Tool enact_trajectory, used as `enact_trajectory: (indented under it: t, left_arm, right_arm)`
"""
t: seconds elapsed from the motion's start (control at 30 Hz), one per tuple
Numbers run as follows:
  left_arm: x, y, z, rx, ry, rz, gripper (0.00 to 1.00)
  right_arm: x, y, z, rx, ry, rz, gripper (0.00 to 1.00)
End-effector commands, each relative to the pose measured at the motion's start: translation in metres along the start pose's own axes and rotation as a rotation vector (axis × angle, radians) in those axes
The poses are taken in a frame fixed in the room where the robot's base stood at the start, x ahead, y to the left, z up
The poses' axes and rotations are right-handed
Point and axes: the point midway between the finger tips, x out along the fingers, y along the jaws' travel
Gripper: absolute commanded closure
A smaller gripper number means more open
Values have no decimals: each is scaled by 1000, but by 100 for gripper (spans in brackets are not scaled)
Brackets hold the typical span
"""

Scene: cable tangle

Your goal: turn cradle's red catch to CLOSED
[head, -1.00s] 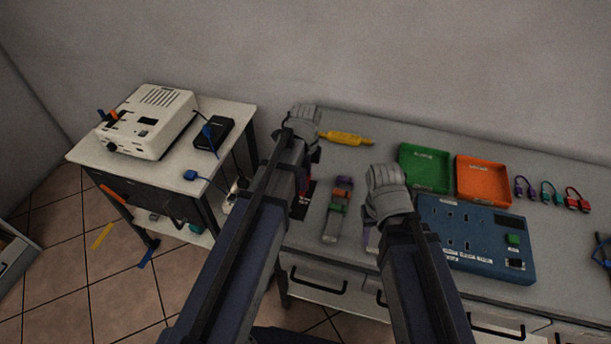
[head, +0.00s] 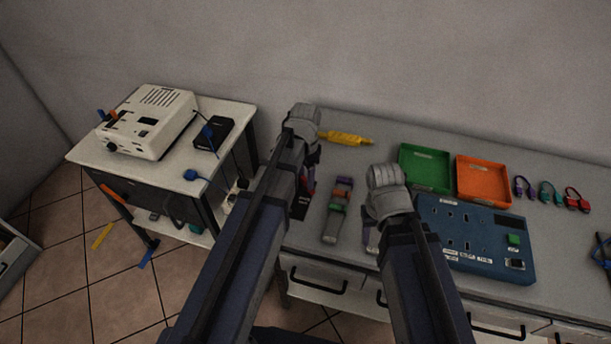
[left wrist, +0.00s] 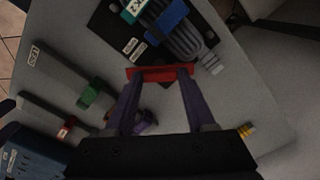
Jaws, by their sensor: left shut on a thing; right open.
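The cradle (left wrist: 112,22) is a black plate with white labels, seen at the top of the left wrist view. A looped grey cable bundle (left wrist: 185,38) lies on it, with a blue band and a teal tag. The red catch (left wrist: 150,74) is a bar at the cradle's near edge. My left gripper (left wrist: 159,76) is shut on the red catch, its purple fingers at the bar's two ends. I cannot read the catch's position. In the head view my left arm hides most of the cradle (head: 299,209). My right gripper (head: 370,238) is open over the bench, partly hidden by its own wrist.
A grey strip with coloured clips (head: 337,212) lies between my arms. A yellow tool (head: 346,138) lies behind. A green tray (head: 425,167), an orange tray (head: 483,180) and a blue panel (head: 474,240) fill the right. A side cart with a cream device (head: 150,125) stands left.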

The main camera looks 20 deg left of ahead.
Motion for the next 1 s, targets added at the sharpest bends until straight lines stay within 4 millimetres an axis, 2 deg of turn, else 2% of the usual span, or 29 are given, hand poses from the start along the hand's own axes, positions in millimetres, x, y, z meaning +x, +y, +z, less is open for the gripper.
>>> enact_trajectory:
  t: [0.5,1.0]
  left_arm:
    - [0,1,1,-467,-2,1,100]
    - [0,1,1,-715,-2,2,100]
  right_arm:
    - [0,0,0,0,0,0,50]
    - [0,0,0,0,0,0,50]
